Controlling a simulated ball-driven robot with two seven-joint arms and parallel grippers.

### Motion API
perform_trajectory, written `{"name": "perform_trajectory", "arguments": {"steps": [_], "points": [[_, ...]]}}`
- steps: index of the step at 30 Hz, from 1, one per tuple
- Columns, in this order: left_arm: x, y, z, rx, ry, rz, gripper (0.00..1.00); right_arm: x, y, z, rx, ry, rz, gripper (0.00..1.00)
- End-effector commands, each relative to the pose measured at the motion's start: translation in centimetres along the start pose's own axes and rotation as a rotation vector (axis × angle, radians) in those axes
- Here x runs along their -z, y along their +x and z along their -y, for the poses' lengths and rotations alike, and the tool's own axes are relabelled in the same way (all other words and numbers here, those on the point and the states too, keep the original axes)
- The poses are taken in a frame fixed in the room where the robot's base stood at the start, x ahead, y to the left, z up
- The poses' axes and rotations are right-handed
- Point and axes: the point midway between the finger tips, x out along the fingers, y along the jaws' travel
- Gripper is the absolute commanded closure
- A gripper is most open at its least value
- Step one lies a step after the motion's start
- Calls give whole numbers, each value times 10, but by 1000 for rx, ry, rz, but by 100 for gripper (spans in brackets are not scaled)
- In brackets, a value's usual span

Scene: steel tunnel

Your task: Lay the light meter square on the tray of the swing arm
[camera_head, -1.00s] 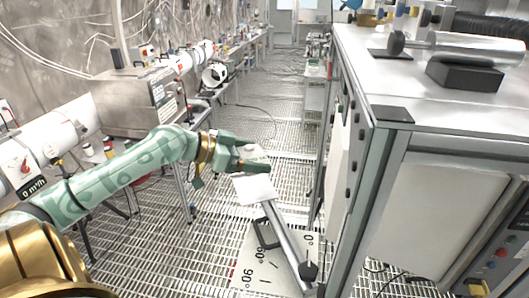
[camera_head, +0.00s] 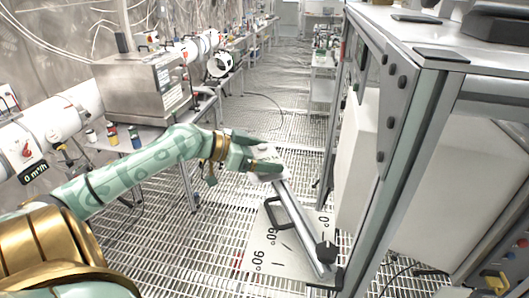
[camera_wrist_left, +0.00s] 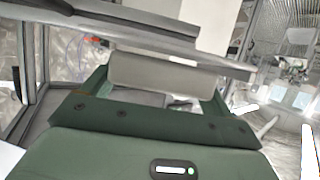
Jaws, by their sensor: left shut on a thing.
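My left gripper (camera_head: 264,153) is shut on the pale light meter (camera_head: 270,154), which shows between its two green fingers. In the left wrist view the meter (camera_wrist_left: 165,76) is a pale grey block between the fingers. The swing arm (camera_head: 302,222) is a grey bar slanting from its dark pivot knob up to the white tray (camera_head: 270,178). The gripper is at the tray and hides most of it. In the wrist view a grey plate edge runs just beyond the meter; I cannot tell whether they touch. My right gripper is not in view.
A dial plate (camera_head: 283,262) with angle numbers lies below the swing arm. A metal-framed cabinet (camera_head: 405,130) stands close on the right. A steel box (camera_head: 145,88) and white pipe line the left wall. The grating floor between is mostly clear.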

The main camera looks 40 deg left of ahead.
Motion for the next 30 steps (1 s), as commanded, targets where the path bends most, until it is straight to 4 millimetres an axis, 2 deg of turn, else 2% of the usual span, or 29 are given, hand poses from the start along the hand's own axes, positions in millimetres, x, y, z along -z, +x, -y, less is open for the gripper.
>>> {"name": "perform_trajectory", "arguments": {"steps": [5, 20, 21, 22, 23, 30], "points": [[1, 0, 0, 0, 0, -1, 40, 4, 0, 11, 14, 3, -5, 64], [-7, 3, 0, 0, 0, 0, 40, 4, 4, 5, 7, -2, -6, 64], [-7, 3, 0, 0, 0, 0, 11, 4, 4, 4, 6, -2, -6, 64], [-7, 3, 0, 0, 0, 0, 3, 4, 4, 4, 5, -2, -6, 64], [-7, 3, 0, 0, 0, 0, 0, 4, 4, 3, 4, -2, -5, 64], [-7, 2, 0, 0, 0, 1, 0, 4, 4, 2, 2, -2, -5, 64]]}}
